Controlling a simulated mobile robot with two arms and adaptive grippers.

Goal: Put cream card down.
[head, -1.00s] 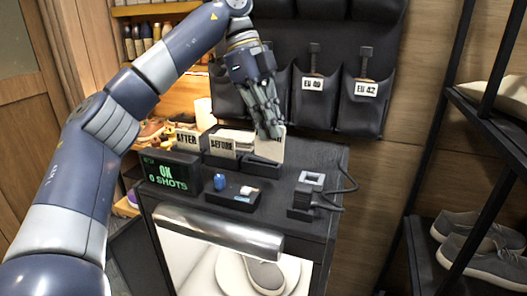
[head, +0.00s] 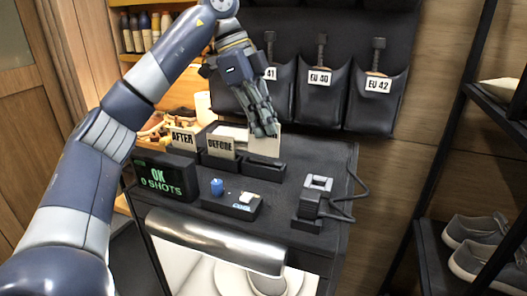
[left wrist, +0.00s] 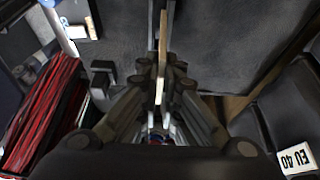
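The cream card (head: 266,145) is upright in my left gripper (head: 268,131), whose fingers come down on it from above. The card's lower edge is just over or at a black slotted holder (head: 262,167) on the dark cabinet top; I cannot tell whether it touches. In the left wrist view the card (left wrist: 161,75) shows edge-on as a thin strip between the fingers of the left gripper (left wrist: 160,85). My right gripper is in neither view.
Cards reading AFTER (head: 183,139) and BEFORE (head: 220,147) stand left of the cream card. An OK screen (head: 165,180), a small tray (head: 231,203) and a corded device (head: 314,197) are on the cabinet top (head: 290,180). Hanging pockets (head: 320,95) are behind.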

